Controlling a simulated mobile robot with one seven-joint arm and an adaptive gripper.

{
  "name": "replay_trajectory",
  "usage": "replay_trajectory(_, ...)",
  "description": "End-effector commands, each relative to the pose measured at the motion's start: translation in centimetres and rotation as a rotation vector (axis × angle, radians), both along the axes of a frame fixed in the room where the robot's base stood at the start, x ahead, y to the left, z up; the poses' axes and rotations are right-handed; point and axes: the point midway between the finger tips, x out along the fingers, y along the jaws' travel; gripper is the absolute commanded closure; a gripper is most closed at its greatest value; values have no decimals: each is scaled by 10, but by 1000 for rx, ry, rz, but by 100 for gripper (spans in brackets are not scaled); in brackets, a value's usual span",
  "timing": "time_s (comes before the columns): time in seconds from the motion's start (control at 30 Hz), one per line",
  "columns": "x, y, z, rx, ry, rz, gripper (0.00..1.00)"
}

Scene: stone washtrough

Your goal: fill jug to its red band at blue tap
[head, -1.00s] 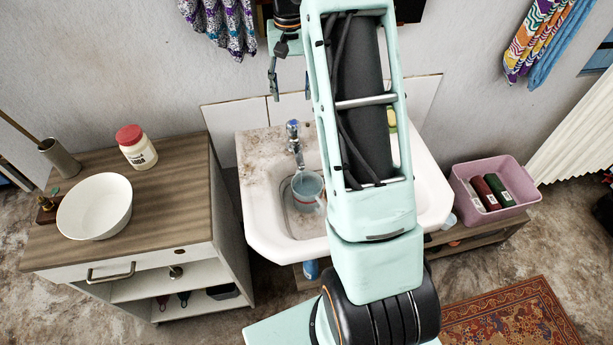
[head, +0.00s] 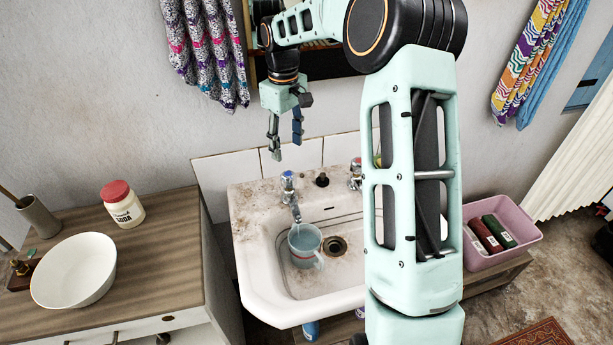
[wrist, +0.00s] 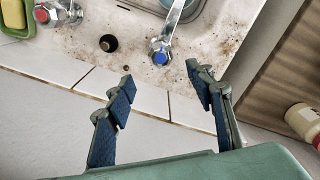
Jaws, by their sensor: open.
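The pale blue-grey jug (head: 305,240) stands upright in the left part of the basin, under the spout of the blue tap (head: 288,182). The blue tap, with a blue-centred handle, also shows in the wrist view (wrist: 160,52). My gripper (head: 286,148) is open and empty, above and behind the blue tap, apart from it. In the wrist view, its two fingers (wrist: 160,85) are spread, with the blue tap beyond the gap between them.
The white basin (head: 262,275) has a second tap (head: 355,172), red-centred in the wrist view (wrist: 42,14), and a drain hole (head: 335,245). A cabinet on the left bears a white bowl (head: 72,272) and a soda jar (head: 122,204). A pink crate (head: 518,238) stands right.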

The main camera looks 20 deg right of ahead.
Motion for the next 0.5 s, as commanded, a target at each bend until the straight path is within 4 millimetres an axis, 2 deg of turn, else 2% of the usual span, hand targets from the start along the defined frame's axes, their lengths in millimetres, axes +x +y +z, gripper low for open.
replay_trajectory(0.17, 0, 4, -9, 0, -1, 37, 51)
replay_trajectory(0.5, 0, 4, -71, 1, 1, 34, 51)
